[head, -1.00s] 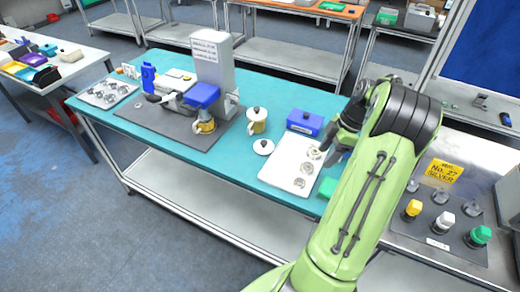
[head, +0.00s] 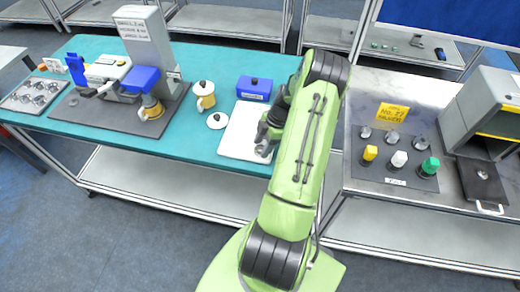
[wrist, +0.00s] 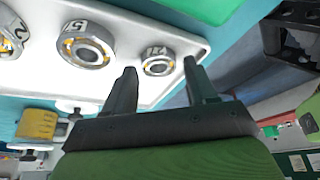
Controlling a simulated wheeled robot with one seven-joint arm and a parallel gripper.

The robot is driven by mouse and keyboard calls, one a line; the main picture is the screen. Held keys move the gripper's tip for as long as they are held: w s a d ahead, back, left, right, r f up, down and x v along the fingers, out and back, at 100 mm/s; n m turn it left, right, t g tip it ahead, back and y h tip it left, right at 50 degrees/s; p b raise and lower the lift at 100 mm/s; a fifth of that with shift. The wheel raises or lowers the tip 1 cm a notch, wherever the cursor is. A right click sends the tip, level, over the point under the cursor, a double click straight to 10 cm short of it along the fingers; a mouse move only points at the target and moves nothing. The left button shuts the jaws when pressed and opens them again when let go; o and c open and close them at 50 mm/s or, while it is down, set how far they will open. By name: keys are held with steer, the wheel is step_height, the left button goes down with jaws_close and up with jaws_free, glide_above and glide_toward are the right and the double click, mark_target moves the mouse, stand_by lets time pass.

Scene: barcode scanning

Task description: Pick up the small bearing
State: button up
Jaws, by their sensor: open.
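The small bearing (wrist: 158,62), a metal ring with a yellowish inner part, lies on the white tray (wrist: 160,22) near its edge in the wrist view. A larger bearing (wrist: 87,46) tagged 5 lies to its left, and another bearing (wrist: 8,40) tagged 2 is cut by the left edge. My gripper (wrist: 160,67) is open and empty, with the small bearing showing between its fingertips. I cannot tell the height of the fingertips above the tray. In the head view my gripper (head: 266,138) is over the white tray (head: 240,132), and my arm hides the bearings.
A blue box (head: 254,88) stands behind the tray on the teal table (head: 120,150). A grey scanning stand (head: 146,45) is farther left. A metal table (head: 410,95) is at the right.

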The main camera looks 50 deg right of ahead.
steer(key=shift+w+f, duration=0.2)
steer(key=shift+f, duration=0.25)
steer(key=shift+s+a+r, duration=0.1)
steer(key=c, duration=0.9)
